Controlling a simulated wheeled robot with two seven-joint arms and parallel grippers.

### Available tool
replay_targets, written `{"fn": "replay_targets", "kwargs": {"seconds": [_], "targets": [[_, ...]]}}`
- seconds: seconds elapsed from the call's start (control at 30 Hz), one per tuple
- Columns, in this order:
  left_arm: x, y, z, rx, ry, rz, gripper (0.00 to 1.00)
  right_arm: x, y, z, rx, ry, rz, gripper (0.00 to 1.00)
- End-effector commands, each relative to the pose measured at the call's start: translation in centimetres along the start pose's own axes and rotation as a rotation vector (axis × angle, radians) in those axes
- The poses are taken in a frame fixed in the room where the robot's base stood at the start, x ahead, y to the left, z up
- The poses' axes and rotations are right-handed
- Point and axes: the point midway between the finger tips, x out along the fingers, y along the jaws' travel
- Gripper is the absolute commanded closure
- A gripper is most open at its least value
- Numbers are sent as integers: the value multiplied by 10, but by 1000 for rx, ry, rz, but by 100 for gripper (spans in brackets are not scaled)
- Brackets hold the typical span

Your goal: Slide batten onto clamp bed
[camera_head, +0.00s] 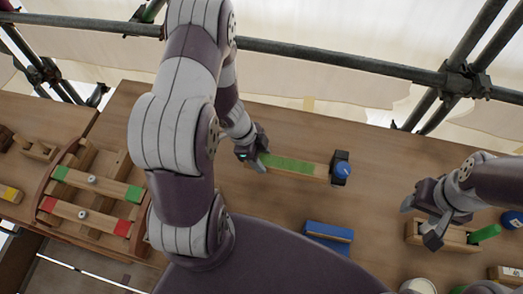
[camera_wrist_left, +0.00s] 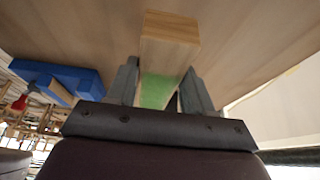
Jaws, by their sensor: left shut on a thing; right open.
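My left gripper (camera_head: 256,160) is shut on a batten (camera_head: 300,166) near its left end, over the middle of the table. The batten has a green upper face and a bare wood right part. In the left wrist view the batten (camera_wrist_left: 170,38) runs out between the two fingers (camera_wrist_left: 160,88). A dark block with a blue knob (camera_head: 342,170) sits at its right end; I cannot tell if they are joined. A slatted wooden frame (camera_head: 92,200), possibly the clamp bed, stands at the left with green- and red-ended battens. My right gripper (camera_head: 424,220) is open and empty.
A wooden box (camera_head: 440,236) with a green-handled thing (camera_head: 484,233) lies below my right gripper. A blue block (camera_head: 328,236) lies near the front edge. Scaffold pipes (camera_head: 330,58) run behind the table. The table's back right part is clear.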

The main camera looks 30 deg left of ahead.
Motion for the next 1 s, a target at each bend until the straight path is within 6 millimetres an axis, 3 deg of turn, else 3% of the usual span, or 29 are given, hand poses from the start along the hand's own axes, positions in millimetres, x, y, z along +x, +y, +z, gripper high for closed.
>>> {"fn": "replay_targets", "kwargs": {"seconds": [0.67,1.0], "targets": [[60,0,25,0,0,-1,91,71,0,8,0,1,0,44],[68,0,-13,3,0,0,91,62,0,7,0,1,0,44]]}}
